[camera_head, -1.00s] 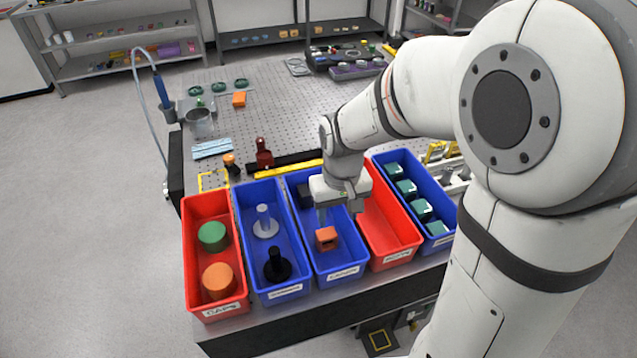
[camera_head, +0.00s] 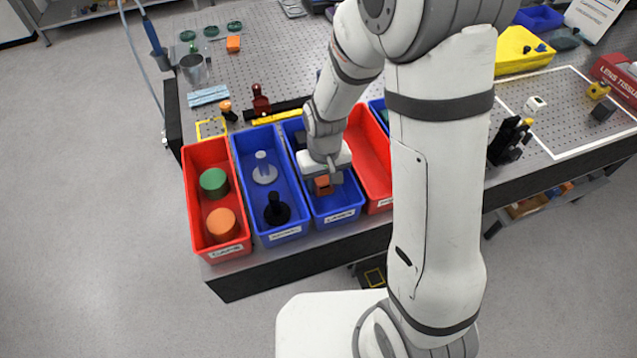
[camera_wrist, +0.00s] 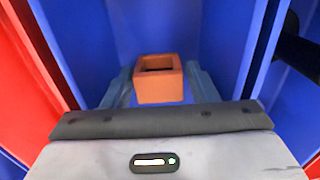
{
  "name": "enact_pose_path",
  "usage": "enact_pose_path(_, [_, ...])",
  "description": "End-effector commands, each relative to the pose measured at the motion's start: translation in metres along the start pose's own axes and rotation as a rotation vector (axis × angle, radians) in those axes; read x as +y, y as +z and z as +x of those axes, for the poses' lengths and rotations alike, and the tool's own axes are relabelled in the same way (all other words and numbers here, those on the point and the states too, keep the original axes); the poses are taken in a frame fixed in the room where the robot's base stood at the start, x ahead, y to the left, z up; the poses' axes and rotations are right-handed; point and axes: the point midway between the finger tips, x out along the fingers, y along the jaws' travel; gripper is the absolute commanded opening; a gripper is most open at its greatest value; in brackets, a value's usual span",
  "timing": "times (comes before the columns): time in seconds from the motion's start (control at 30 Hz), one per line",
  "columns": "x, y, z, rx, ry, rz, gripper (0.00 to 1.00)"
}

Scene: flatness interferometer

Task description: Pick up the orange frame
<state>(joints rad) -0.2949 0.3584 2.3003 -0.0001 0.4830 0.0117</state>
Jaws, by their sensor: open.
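The orange frame (camera_wrist: 158,92) is a small hollow block with a dark square opening, inside a blue bin (camera_head: 341,214). In the head view the frame (camera_head: 323,186) shows just below my gripper (camera_head: 328,181), partly hidden by it. In the wrist view my gripper (camera_wrist: 160,84) is open, with one finger on the left and one on the right of the frame. Small gaps seem to show between the fingers and the frame. I cannot tell how deep the fingertips reach beside it.
A blue bin (camera_head: 285,231) with a grey and a black spindle stands to the left. Beyond it is a red bin (camera_head: 232,248) with green and orange round pieces. Another red bin (camera_head: 378,205) adjoins on the right. Bin walls stand close around my gripper.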

Motion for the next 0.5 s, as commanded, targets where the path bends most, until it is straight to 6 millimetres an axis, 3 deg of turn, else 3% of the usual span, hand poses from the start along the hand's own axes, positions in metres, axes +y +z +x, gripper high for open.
enact_pose_path(0.17, [0.0003,0.0,0.0,0.0,0.0,0.001,0.51])
enact_pose_path(0.5, [0.0006,0.0,-0.0003,0.0,0.0,0.001,0.23])
